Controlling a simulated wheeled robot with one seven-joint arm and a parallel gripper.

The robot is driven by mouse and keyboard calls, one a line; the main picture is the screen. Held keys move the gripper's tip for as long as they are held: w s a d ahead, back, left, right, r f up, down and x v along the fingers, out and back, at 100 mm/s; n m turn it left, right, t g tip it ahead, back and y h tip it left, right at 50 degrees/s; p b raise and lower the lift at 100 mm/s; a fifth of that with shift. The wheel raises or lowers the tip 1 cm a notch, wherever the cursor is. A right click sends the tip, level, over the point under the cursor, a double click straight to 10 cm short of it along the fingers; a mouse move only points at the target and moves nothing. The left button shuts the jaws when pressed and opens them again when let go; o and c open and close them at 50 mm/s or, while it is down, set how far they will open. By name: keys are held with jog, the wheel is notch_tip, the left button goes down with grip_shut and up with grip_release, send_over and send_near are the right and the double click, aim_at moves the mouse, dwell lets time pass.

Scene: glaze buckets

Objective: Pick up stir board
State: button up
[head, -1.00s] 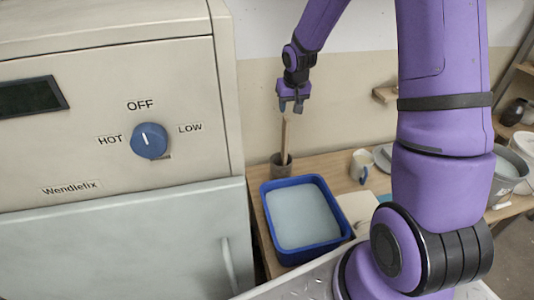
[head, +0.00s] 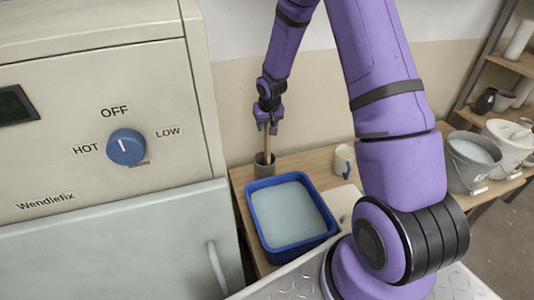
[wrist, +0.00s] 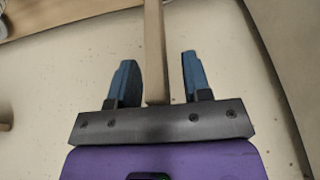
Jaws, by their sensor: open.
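The stir board (head: 267,143) is a thin wooden stick standing upright in a grey-brown cup (head: 264,165) on the wooden table. My gripper (head: 267,125) is above the cup, around the board's upper part. In the wrist view the board (wrist: 154,50) runs between the two blue fingers of my gripper (wrist: 158,80), with a gap on each side. The jaws are open and not closed on the board. The cup does not show clearly in the wrist view.
A blue tub (head: 290,245) of pale liquid stands just in front of the cup. A mug (head: 343,160) stands to its right. A cream kiln-like cabinet (head: 100,140) with a blue knob is at left. Buckets (head: 472,165) stand at the far right.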

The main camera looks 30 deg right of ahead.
jog(key=shift+f, duration=0.2)
grip_shut()
notch_tip(320, 180, up, 20)
dwell(1.2)
jog(key=shift+d+r, duration=0.1)
